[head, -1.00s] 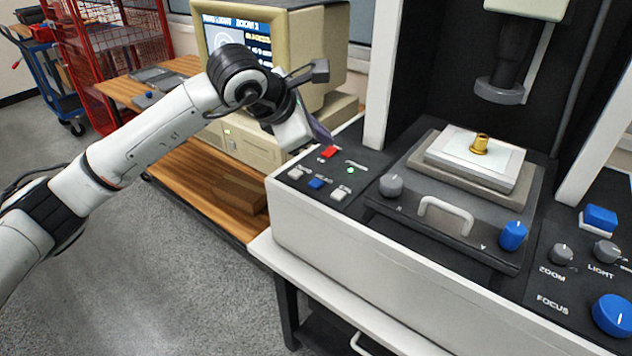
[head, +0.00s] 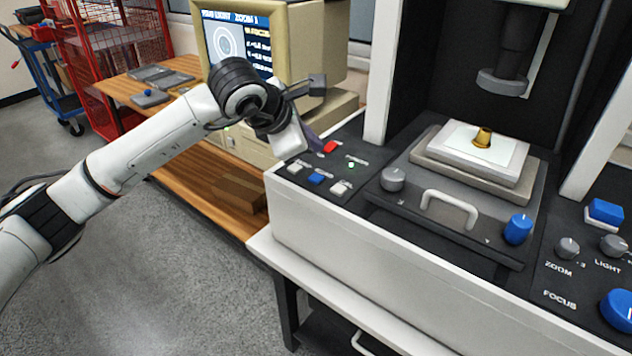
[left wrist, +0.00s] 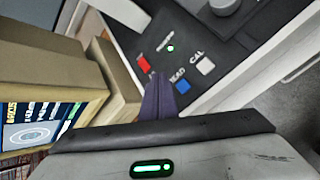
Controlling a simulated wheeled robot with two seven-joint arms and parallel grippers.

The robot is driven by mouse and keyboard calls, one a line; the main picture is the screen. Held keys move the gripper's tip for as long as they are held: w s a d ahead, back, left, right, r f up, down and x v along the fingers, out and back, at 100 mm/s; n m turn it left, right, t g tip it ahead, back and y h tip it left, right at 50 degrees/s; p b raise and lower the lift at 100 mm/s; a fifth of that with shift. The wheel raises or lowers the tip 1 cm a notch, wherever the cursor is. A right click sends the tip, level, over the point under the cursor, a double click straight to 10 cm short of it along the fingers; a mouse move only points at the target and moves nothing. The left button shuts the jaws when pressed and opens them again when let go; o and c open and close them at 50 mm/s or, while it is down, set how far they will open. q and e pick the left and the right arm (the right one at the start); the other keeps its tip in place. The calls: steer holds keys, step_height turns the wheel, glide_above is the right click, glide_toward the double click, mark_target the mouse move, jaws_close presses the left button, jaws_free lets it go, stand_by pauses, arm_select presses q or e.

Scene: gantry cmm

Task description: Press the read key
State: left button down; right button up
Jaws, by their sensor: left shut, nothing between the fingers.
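The read key is the blue key (head: 316,179) on the black panel at the machine's left. In the left wrist view the blue key (left wrist: 183,87) lies by a partly covered label ending in "EAD". My left gripper (head: 317,147) is shut and empty, its dark purple fingers pointing down over the panel, behind the blue key and near the red key. In the left wrist view its fingers (left wrist: 157,90) end left of the blue key, apart from it in the picture. I cannot tell their height above the panel. My right gripper is not in view.
Close by are a red key (head: 331,147), a green lamp (head: 351,165) and white keys (head: 341,188) left and right of the blue one. A stage (head: 420,178) with a brass part (head: 483,138) is to the right. A beige monitor (head: 300,40) stands behind the gripper.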

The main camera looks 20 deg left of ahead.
arm_select(q)
steer(key=b, duration=0.3)
glide_above(312, 180)
step_height(312, 180, down, 4)
steer(key=shift+f, duration=0.4)
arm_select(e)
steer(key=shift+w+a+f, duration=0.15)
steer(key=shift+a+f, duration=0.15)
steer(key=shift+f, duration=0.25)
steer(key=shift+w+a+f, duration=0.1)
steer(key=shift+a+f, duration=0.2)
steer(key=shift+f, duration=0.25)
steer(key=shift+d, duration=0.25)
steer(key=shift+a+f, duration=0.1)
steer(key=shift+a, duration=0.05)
arm_select(q)
steer(key=shift+f+b, duration=0.35)
steer(key=shift+b, duration=0.25)
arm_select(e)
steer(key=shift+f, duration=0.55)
